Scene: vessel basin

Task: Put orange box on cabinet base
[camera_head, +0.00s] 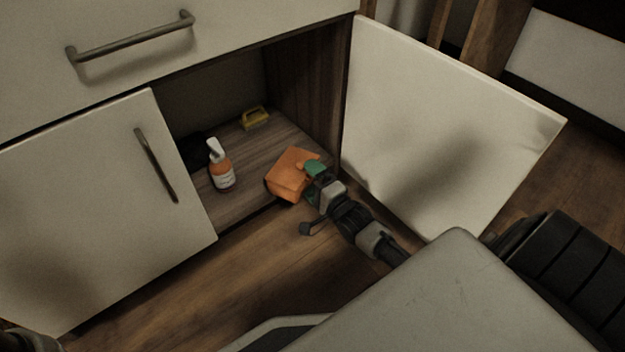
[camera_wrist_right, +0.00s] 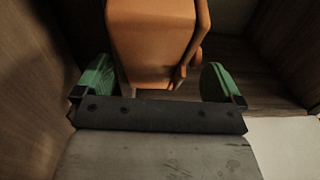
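The orange box (camera_head: 289,176) lies tilted at the front right of the cabinet base (camera_head: 246,195), near its front edge. In the head view I cannot tell whether all of it rests on the base. My right gripper (camera_head: 317,172) is at the right end of the box. In the right wrist view the box (camera_wrist_right: 152,45) lies ahead of and between the green fingertips (camera_wrist_right: 157,82). The fingers are wide apart, with narrow dark gaps beside the box, so the gripper looks open.
A white-capped spray bottle (camera_head: 221,168) stands left of the box. A yellow object (camera_head: 254,118) lies farther back. The open right door (camera_head: 440,125) stands beside my right arm. The left door (camera_head: 100,210) covers the left side. Bare base shows between bottle and box.

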